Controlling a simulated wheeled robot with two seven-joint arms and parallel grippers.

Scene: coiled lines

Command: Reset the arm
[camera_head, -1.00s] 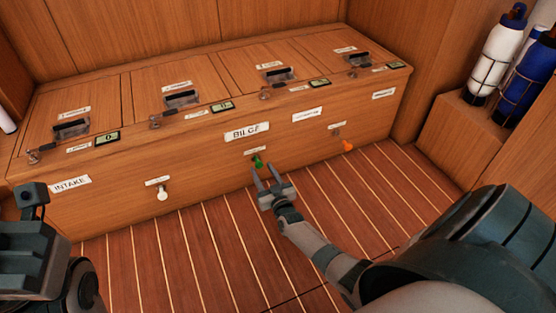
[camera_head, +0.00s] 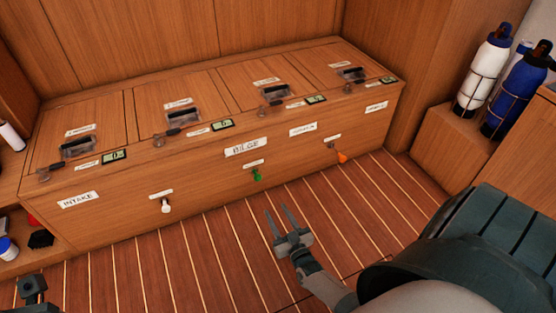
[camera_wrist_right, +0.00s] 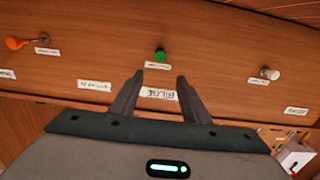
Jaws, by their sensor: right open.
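My right gripper (camera_head: 279,211) is open and empty over the slatted floor, in front of the bench (camera_head: 215,185). Its two fingers are apart, and it stands clear of the green knob (camera_head: 257,175) below the BILGE label (camera_head: 246,147). In the right wrist view the open fingers (camera_wrist_right: 160,77) show with nothing between them, and the green knob (camera_wrist_right: 160,55) appears beyond the tips. Only a small dark part of my left arm shows at the lower left edge of the head view; its fingers are not seen.
A white knob (camera_head: 166,205) and an orange knob (camera_head: 341,157) sit on the bench front. Latched lids with small displays line its top. White (camera_head: 484,70) and blue (camera_head: 518,95) bottles stand in racks at right. The floor before the bench is clear.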

